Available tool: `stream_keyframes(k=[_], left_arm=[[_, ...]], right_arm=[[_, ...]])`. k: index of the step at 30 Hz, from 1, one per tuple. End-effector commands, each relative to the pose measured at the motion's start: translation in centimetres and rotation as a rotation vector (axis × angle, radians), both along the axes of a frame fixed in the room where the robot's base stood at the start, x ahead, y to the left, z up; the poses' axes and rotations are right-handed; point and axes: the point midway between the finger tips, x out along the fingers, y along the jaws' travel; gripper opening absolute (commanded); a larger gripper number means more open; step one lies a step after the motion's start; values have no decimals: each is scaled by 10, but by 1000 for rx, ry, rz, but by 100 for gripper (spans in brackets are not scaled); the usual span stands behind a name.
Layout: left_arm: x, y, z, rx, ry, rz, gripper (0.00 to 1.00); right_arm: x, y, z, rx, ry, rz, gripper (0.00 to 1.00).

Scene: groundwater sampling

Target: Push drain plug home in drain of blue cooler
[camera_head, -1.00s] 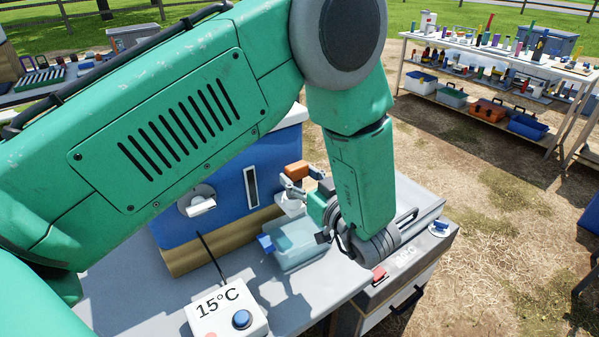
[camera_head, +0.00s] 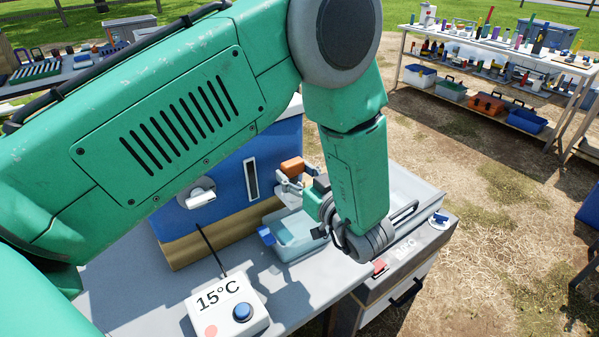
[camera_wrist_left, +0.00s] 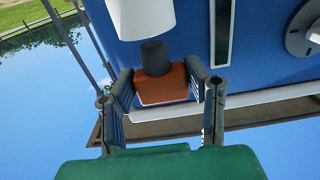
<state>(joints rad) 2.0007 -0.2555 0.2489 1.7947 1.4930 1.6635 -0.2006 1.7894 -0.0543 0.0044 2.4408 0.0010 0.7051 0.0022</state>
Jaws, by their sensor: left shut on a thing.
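The blue cooler (camera_head: 225,170) stands on the table, with a white tap (camera_head: 200,197) and an upright gauge strip (camera_head: 251,180) on its front. My left gripper (camera_head: 290,182) is shut on the orange drain plug (camera_head: 292,165) in front of the cooler's right part. In the left wrist view, the fingers of my left gripper (camera_wrist_left: 168,92) clasp the plug's orange body (camera_wrist_left: 160,86) from both sides. Its dark grey stem points at a white cylinder (camera_wrist_left: 140,17) in front of the blue wall (camera_wrist_left: 270,60). I cannot tell whether stem and cylinder touch. The drain opening is hidden. My right gripper is not in view.
A pale blue clear bin (camera_head: 292,236) stands below my left gripper. A white 15°C control box (camera_head: 227,305) with a cable is at the table's front. A steel sink (camera_head: 408,192) lies to the right. Loaded shelves (camera_head: 490,75) stand farther back.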

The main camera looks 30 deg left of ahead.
Motion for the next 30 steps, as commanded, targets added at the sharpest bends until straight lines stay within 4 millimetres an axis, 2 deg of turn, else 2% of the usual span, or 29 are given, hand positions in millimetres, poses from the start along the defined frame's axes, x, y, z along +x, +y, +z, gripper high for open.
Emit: stream_keyframes(k=[30], left_arm=[[0,-6,1,2,-1,0,18]], right_arm=[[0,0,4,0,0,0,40]])
